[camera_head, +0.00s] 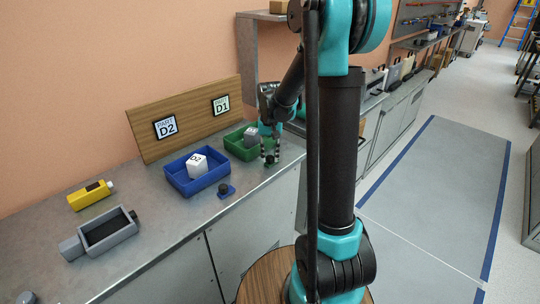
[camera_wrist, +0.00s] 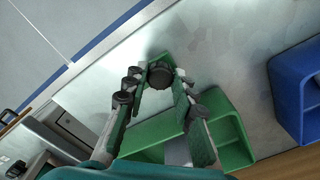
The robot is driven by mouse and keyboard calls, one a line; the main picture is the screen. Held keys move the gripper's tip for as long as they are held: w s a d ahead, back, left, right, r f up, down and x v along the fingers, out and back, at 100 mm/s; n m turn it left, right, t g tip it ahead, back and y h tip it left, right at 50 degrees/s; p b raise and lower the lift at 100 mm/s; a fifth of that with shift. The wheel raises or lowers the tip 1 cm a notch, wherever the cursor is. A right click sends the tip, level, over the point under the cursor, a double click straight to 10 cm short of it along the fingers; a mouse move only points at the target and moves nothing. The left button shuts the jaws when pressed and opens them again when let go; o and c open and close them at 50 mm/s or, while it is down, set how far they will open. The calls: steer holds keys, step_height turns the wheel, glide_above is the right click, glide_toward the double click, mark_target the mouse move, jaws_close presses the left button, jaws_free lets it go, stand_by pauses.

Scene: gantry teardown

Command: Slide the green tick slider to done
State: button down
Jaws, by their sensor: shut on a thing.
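The green tick slider has a round dark knob (camera_wrist: 160,73) on a flat green base on the bench, in front of the green bin (camera_wrist: 232,150). My gripper (camera_head: 270,156) points down at it, beside the bin. In the wrist view the two fingers stand on either side of the knob, shut on it. In the head view the fingers largely hide the slider. No done mark can be made out. The green bin holds a pale grey block (camera_head: 251,139).
A blue bin (camera_head: 178,184) with a white D2 cube (camera_head: 197,165) stands to the left, with a blue slider (camera_head: 226,190) in front. A board (camera_head: 190,112) with D2 and D1 signs stands behind. A yellow tool (camera_head: 88,196) and grey tray (camera_head: 72,246) lie further left.

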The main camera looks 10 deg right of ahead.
steer(key=w+d, duration=0.1)
steer(key=d, duration=0.1)
steer(key=w+d, duration=0.2)
steer(key=c, duration=1.2)
jaws_free()
steer(key=shift+r, duration=0.1)
step_height(320, 180, up, 12)
steer(key=shift+f, duration=0.1)
steer(key=s+f+t, duration=0.1)
steer(key=s+f, duration=0.3)
steer(key=s, duration=0.4)
steer(key=s+f+n+t, duration=0.1)
steer(key=s+f, duration=0.4)
steer(key=s, duration=0.3)
steer(key=s+f+t, duration=0.2)
steer(key=s+f, duration=0.3)
steer(key=s, duration=0.4)
steer(key=shift+s+d+f+n, duration=0.1)
steer(key=shift+f+n, duration=0.05)
steer(key=shift+n, duration=0.25)
